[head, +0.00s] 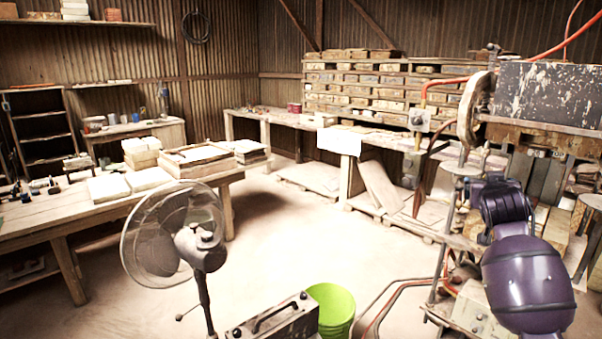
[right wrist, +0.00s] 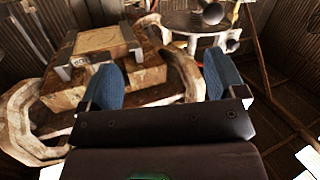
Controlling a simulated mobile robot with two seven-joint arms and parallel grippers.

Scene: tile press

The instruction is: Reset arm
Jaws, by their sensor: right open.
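My right arm (head: 525,278), purple, reaches up at the right of the head view beside the tile press (head: 550,95). Its gripper cannot be made out there. In the right wrist view my right gripper (right wrist: 163,78) is open, its two blue finger pads wide apart with nothing held between them. Beyond the fingers is a worn metal and wood part of a machine (right wrist: 105,55) with curved, pale frame pieces on both sides. I cannot tell whether the fingers touch it. My left gripper is in neither view.
A standing fan (head: 185,235) and a lime green bucket (head: 332,308) stand in front. A wooden workbench (head: 50,225) with pale stacks is on the left. Stacked wooden frames (head: 385,88) line the back. The middle floor (head: 275,230) is clear. Orange hoses hang around the press.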

